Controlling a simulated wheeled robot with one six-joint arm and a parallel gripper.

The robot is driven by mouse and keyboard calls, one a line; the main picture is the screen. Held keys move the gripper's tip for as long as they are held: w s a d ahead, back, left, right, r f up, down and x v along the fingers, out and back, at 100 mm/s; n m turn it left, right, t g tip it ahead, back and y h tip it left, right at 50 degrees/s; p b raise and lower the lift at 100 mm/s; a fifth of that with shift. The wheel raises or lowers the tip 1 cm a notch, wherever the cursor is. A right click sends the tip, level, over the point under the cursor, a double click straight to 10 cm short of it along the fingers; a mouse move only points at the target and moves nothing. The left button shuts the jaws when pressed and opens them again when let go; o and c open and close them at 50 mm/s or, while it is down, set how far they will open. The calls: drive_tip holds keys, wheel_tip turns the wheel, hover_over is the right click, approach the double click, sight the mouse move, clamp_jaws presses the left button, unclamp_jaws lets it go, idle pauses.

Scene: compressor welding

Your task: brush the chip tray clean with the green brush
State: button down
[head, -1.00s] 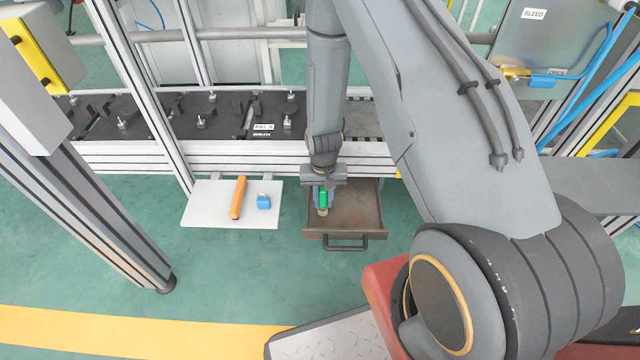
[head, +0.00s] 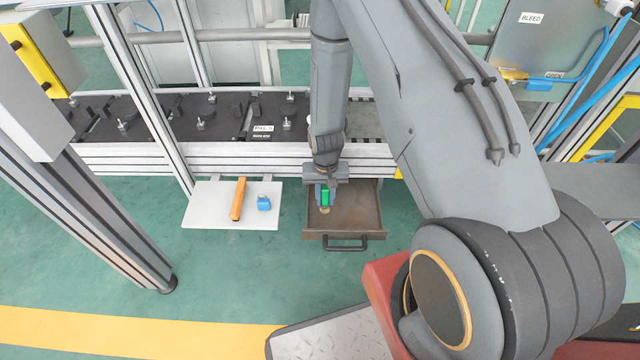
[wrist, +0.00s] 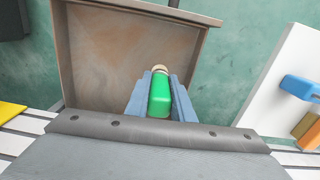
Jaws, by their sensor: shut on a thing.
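My gripper (head: 325,196) is shut on the green brush (head: 325,198), with one finger on each side of its handle. The brush also shows in the wrist view (wrist: 160,95), with a tan end pointing away from the gripper. The chip tray (head: 362,212) is an open brown metal drawer with a dark handle at its front. The brush is over the left part of the tray in the head view. I cannot tell whether its tip touches the floor of the tray. The tray floor (wrist: 110,60) looks brown and worn in the wrist view, with no distinct chips visible.
A white shelf (head: 205,212) left of the tray holds an orange bar (head: 238,199) and a blue object (head: 264,203). A conveyor with black fixtures (head: 205,120) runs behind. An aluminium post (head: 150,90) stands left of the shelf.

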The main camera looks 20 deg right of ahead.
sight(323, 189)
drive_tip(key=shift+w+a+r, duration=0.1)
drive_tip(key=shift+a+r, duration=0.15)
drive_tip(key=shift+a, duration=0.1)
drive_tip(key=shift+d+r+p, duration=0.1)
drive_tip(key=shift+r+p, duration=0.4)
drive_tip(key=shift+r, duration=0.3)
wheel_tip(323, 189, up, 2)
drive_tip(key=shift+r+p, duration=0.1)
drive_tip(key=shift+p, duration=0.8)
drive_tip(key=shift+r+p, duration=1.4)
drive_tip(key=shift+r, duration=0.45)
